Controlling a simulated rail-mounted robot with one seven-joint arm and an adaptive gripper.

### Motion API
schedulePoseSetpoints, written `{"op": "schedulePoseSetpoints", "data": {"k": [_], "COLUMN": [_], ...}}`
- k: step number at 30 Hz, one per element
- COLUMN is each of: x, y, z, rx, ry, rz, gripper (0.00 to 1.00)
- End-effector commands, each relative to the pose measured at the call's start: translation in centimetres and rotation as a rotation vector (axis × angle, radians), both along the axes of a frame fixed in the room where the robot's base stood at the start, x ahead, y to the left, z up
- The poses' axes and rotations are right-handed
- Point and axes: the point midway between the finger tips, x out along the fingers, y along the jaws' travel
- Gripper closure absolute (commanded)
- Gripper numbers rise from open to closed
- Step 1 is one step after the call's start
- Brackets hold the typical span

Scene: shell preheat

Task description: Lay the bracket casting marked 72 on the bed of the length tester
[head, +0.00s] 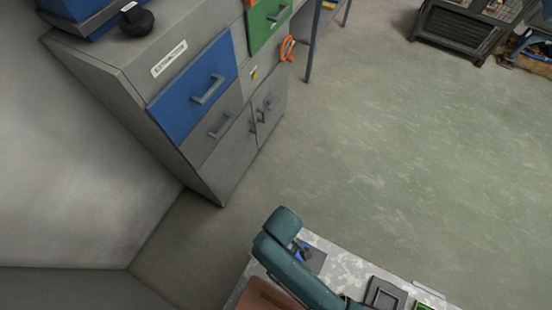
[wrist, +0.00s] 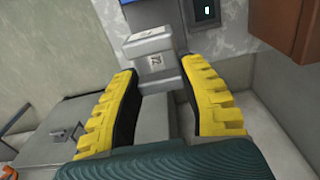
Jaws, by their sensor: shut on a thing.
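In the wrist view my gripper (wrist: 160,78), with yellow ribbed fingers, is shut on the bracket casting (wrist: 150,45). Whether the casting touches the fixture is unclear. In the head view my teal arm covers part of the bench, and the gripper and casting are hidden.
The mottled bench (head: 340,262) is at the bottom of the head view, with a dark grey square device (head: 385,294) on it. A brown box-like thing (wrist: 290,25) stands at the wrist view's upper right. A grey drawer cabinet (head: 190,110) stands left; the green floor (head: 400,160) is clear.

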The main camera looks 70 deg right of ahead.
Motion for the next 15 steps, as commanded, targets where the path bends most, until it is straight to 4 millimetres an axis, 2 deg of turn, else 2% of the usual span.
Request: {"op": "schedulePoseSetpoints", "data": {"k": [1, 4, 15], "x": [-0.1, -0.1, 0.0], "y": [0.1, 0.0, 0.0], "z": [-1.4, -3.6, -9.0], "rx": [0.002, 0.001, 0.000], "ry": [0.006, 0.004, 0.001], "rz": [0.000, 0.000, 0.000], "gripper": [0.97, 0.97, 0.97]}}
